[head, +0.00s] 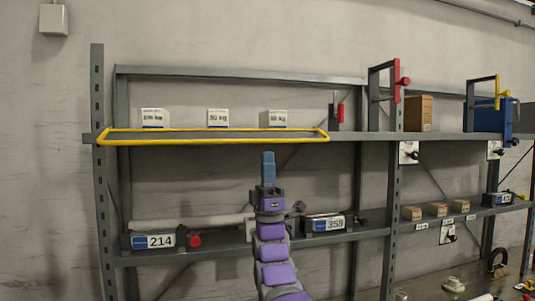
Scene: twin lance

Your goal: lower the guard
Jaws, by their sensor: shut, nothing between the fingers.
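A long yellow bar frame (215,141), which looks like the guard, runs along the front of the upper left shelf. Its longer bar appears to stand out towards me, with short sides running back to the shelf; it looks roughly level, though its exact tilt is hard to tell. My gripper (268,157) points upward below the frame's right half, in front of the gap between the shelves. Its fingers look shut and empty. A gap shows in the picture between the fingertips and the bar; the distance in depth is unclear.
White boxes (218,118) stand behind the frame. Upright grey frames with a red handle (404,81) and a yellow handle (502,93) stand further right. The lower shelf holds labelled units 214 (153,242) and 358 (327,224). A grey post (98,170) bounds the left.

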